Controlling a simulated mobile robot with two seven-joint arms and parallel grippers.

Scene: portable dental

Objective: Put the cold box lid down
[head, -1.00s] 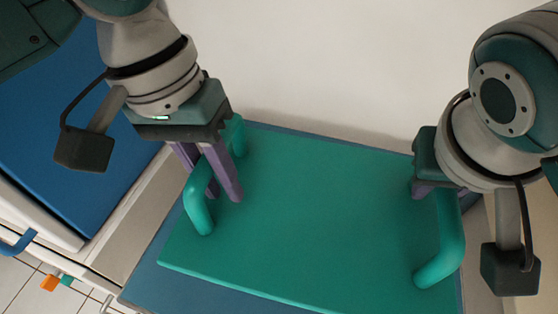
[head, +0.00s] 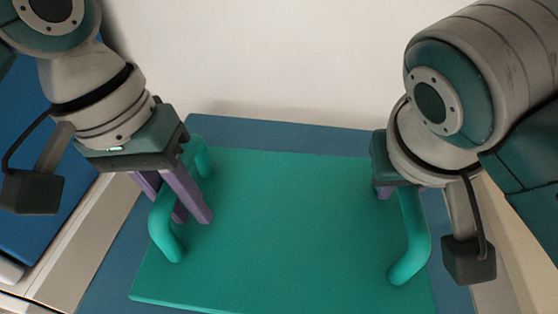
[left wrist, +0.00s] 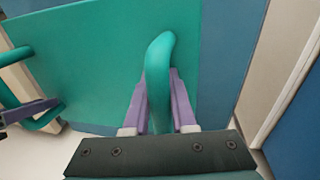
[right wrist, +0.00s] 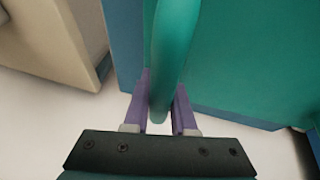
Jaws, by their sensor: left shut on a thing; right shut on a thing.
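The cold box lid (head: 290,225) is a flat green panel with a raised bar handle at each side. My left gripper (head: 190,215) is shut on the left handle (head: 163,232); the purple fingers sit on both sides of it in the left wrist view (left wrist: 158,105). My right gripper (right wrist: 162,105) is shut on the right handle (head: 412,240); in the head view its fingers are mostly hidden behind the wrist and handle. The lid looks roughly level, over a blue surface. I cannot tell whether it touches that surface.
The blue surface (head: 270,133) shows behind and to the left of the lid. A pale grey edge (head: 85,235) and a blue panel (head: 20,235) lie further left. A beige unit (head: 510,240) stands close on the right.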

